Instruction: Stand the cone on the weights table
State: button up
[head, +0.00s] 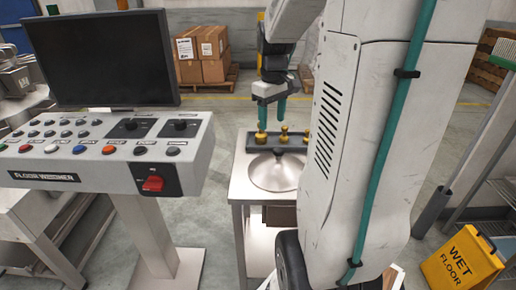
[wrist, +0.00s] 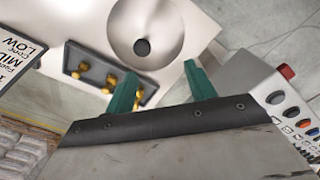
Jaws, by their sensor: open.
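My gripper (head: 271,116) is open and empty above the weights table (head: 240,184), near the dark weight rack. Its two teal fingers also show in the wrist view (wrist: 160,84), spread apart. My arm hides the table's right side in the head view.
Brass weights (head: 283,135) stand in the dark rack (head: 252,146), close below my fingers. A floor weigher console (head: 100,155) with a monitor (head: 100,60) stands left. A yellow wet floor sign (head: 460,264) stands right. Boxes (head: 202,55) on a pallet are behind.

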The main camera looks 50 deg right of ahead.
jog(key=s+a+r, duration=0.2)
jog(key=a+r, duration=0.1)
jog(key=a, duration=0.8)
jog(key=s+a+t, duration=0.1)
jog(key=s+a, duration=1)
jog(key=a, duration=0.4)
jog(key=shift+a+n, duration=0.15)
jog(key=shift+n, duration=0.25)
